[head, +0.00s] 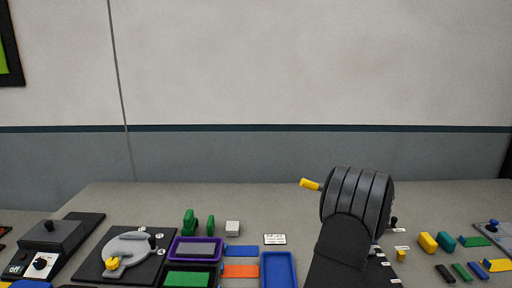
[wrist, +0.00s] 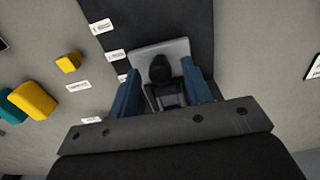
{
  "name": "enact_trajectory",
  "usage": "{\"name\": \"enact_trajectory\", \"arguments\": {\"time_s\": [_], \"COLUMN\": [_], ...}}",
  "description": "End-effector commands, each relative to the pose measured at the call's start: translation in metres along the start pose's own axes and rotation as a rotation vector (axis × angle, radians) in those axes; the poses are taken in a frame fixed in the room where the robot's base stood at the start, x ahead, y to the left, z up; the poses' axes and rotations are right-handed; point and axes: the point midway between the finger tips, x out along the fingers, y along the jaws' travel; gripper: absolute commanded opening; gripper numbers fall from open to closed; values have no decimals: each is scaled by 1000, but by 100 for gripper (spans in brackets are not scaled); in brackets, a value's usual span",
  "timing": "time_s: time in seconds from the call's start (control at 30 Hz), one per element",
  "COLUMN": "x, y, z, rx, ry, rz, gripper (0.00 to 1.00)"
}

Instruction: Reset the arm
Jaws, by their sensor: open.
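In the wrist view my gripper (wrist: 161,80) is open, with its two blue fingers apart. A light grey block with a round black knob (wrist: 161,70) sits between and just beyond the fingers, on a dark board (wrist: 180,18). I cannot tell whether the fingers touch it. In the head view my dark arm stands at the right of centre and hides most of my gripper and the board below it.
A yellow-tipped handle (head: 311,184) sticks out left of my arm. Yellow (head: 428,242) and teal (head: 446,241) blocks lie to its right. A blue tray (head: 278,270), purple tray (head: 173,249) and grey dial board (head: 128,248) stand left. The table's back strip is mostly clear.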

Motion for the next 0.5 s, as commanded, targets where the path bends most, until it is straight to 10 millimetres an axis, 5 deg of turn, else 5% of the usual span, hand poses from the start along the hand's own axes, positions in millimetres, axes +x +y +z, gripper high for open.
{"name": "enact_trajectory", "arguments": {"time_s": [0.27,0.5], "x": [-3,-36], "y": [0,0], "z": [0,-1], "rx": [0,0], "ry": [0,3], "rz": [0,2], "gripper": [45,45]}}
